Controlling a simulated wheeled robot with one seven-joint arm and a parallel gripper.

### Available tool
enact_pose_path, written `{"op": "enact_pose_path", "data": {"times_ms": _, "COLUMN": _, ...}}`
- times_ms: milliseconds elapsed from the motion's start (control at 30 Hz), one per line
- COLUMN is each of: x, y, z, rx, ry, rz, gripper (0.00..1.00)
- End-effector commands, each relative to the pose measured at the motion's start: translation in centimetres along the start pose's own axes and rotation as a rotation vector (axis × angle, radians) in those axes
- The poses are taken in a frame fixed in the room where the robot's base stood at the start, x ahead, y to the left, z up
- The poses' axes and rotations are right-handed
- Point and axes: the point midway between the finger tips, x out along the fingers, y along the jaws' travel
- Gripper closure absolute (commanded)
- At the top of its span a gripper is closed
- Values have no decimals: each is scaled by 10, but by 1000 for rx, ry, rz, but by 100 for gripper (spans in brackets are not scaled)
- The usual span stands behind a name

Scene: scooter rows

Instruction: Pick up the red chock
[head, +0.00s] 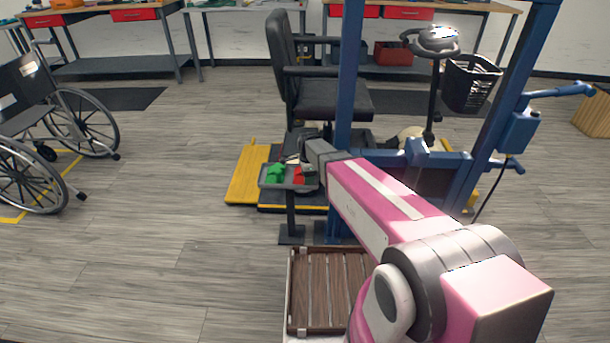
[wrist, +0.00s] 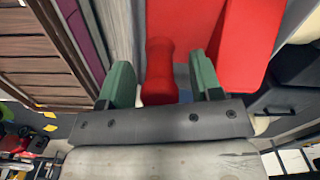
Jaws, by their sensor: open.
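The red chock (head: 304,176) lies at the right end of a small grey tray (head: 289,187) on a post, partly hidden by my arm's end. In the wrist view it fills the upper middle as a red body (wrist: 248,40) with a rounded red grip (wrist: 158,70). My gripper (wrist: 160,75) is open, with one green finger on each side of the grip. A gap shows on the left; the right finger is close to the red body. Whether either finger touches cannot be told. In the head view my gripper (head: 303,160) is at the tray, its fingers too small to make out.
A green object (head: 275,173) lies at the tray's left end. A blue frame post (head: 347,80) stands close behind my arm, with a scooter seat (head: 325,97) beyond. A slatted wooden rack (head: 325,290) is in front. Open floor lies left, toward a wheelchair (head: 40,125).

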Motion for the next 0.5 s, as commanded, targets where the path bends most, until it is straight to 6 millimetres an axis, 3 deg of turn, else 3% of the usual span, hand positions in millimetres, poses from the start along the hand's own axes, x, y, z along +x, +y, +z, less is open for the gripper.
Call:
{"op": "enact_pose_path", "data": {"times_ms": 167, "x": 0, "y": 0, "z": 0, "rx": 0, "ry": 0, "rz": 0, "gripper": 45}}
{"op": "enact_pose_path", "data": {"times_ms": 333, "x": 0, "y": 0, "z": 0, "rx": 0, "ry": 0, "rz": 0, "gripper": 100}}
{"op": "enact_pose_path", "data": {"times_ms": 500, "x": -1, "y": 0, "z": 0, "rx": 0, "ry": 0, "rz": -1, "gripper": 100}}
